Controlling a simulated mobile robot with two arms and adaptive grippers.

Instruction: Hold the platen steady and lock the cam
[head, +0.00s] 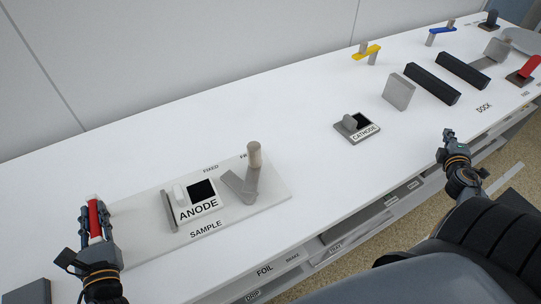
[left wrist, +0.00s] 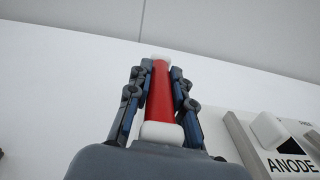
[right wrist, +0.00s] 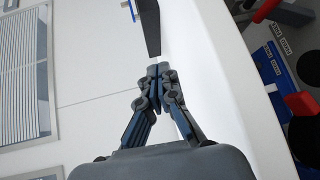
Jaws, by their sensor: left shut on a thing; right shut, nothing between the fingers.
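My left gripper (head: 96,226) is shut around a red bar (head: 94,214) with white ends, at the left end of a pale board marked SAMPLE (head: 262,207). The bar also shows between the fingers in the left wrist view (left wrist: 160,95). On the board are a grey upright strip (head: 169,211), a white block marked ANODE (head: 198,209) with a black square, and a grey lever with a tan knob (head: 254,156), apparently the cam. My right gripper (head: 448,136) is shut and empty, above the table's front edge at the right, far from the lever. No part is labelled platen.
A CATHODE block (head: 365,131), a grey slab (head: 398,92) and black bars (head: 432,84) stand right of the board. Yellow (head: 367,52) and blue (head: 440,36) levers are at the back. The table between the board and CATHODE block is clear.

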